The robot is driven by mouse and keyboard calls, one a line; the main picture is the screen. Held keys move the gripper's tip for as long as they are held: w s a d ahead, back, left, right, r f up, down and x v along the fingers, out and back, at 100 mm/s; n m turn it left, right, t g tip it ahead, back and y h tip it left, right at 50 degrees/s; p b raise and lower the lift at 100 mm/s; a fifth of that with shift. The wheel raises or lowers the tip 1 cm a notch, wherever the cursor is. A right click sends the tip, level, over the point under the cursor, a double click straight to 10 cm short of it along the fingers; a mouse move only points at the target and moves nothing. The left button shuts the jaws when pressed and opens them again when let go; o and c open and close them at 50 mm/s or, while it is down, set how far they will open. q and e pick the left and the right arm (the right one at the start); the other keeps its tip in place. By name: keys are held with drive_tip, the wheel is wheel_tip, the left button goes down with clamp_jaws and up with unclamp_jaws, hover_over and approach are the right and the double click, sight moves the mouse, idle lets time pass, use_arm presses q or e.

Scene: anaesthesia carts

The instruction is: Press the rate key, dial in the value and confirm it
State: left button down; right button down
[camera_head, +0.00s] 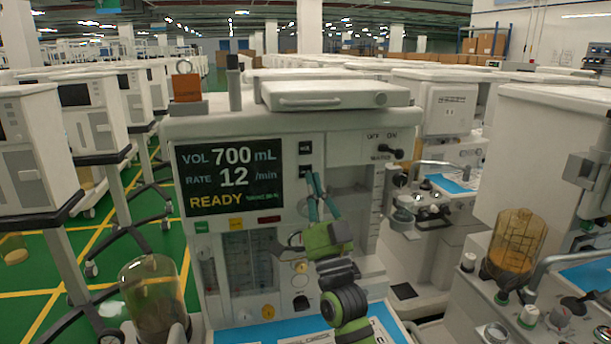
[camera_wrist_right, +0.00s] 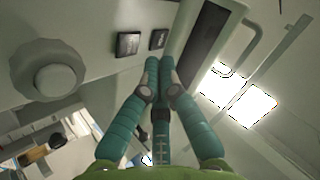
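The ventilator screen (camera_head: 229,177) reads VOL 700 mL, RATE 12 /min and READY; its small green text is unreadable. Right of it are two dark keys, an upper one (camera_head: 305,147) and a lower one (camera_head: 304,171), with labels too small to read. Both keys show in the right wrist view (camera_wrist_right: 128,44) (camera_wrist_right: 158,38). A round pale dial (camera_wrist_right: 50,80) stands beside them there. My right gripper (camera_head: 312,174) has its teal fingertips together, close to the keys; contact cannot be told. In the wrist view its tips (camera_wrist_right: 159,60) lie just below the right-hand key. My left gripper is out of view.
A glass bellows jar (camera_head: 152,292) stands at the cart's left front. An orange vaporizer block (camera_head: 186,88) and a white lid (camera_head: 337,95) are on top. More carts crowd the right, with another jar (camera_head: 516,242). Green floor shows at left.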

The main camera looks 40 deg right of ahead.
drive_tip(key=shift+w+d, duration=0.35)
drive_tip(key=shift+w, duration=0.3)
drive_tip(key=shift+w+d, duration=0.1)
drive_tip(key=shift+w, duration=0.05)
idle(1.0)
drive_tip(key=shift+w+d, duration=0.15)
drive_tip(key=shift+w, duration=0.1)
drive_tip(key=shift+w+d, duration=0.15)
drive_tip(key=shift+w, duration=0.2)
idle(0.7)
drive_tip(key=shift+s, duration=0.1)
drive_tip(key=shift+s+a, duration=0.4)
drive_tip(key=shift+s, duration=0.3)
